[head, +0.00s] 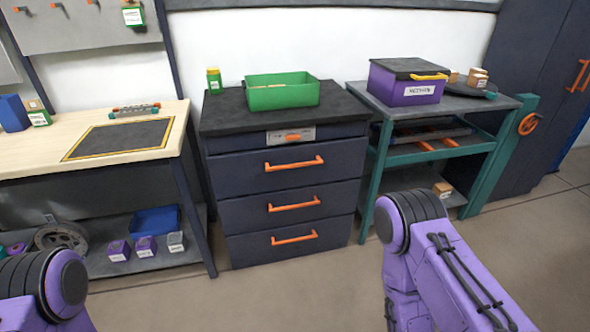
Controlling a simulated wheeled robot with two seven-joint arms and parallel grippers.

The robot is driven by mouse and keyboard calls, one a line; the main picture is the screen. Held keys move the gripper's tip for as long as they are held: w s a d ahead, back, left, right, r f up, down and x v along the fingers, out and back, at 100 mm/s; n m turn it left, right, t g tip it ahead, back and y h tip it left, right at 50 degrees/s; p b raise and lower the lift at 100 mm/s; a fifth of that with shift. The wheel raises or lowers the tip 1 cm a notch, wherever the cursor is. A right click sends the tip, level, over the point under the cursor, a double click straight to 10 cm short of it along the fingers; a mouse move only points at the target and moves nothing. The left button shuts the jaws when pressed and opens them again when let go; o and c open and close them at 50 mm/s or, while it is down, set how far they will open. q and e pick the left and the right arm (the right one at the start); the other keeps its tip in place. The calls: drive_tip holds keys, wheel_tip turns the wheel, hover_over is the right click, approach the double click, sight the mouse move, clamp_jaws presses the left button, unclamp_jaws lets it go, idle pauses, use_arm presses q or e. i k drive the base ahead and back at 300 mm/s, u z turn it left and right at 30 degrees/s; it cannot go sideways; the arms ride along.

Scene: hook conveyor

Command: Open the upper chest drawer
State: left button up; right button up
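A dark blue chest (340,226) stands in the middle of the head view, with a black top and several drawers with orange bar handles. The upper chest drawer (240,174) has an orange handle (294,164) and looks flush with the chest front. A grey plate with an orange piece (292,136) sits just above it. The drawers below also look shut. My purple arms show at the bottom left and bottom right, in front of the chest. Neither gripper is in the picture.
A wooden-topped workbench (180,112) is at left. A teal cart (372,180) with a purple box (405,88) is close at right. The floor (270,295) before the chest is clear.

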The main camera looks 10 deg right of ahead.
sight(253, 171)
drive_tip(key=k, duration=0.65)
drive_tip(key=z, duration=0.7)
drive_tip(key=i, duration=0.6)
drive_tip(key=z, duration=1)
drive_tip(key=i, duration=0.95)
drive_tip(key=u, duration=0.5)
drive_tip(key=i, duration=0.7)
drive_tip(key=u, duration=0.75)
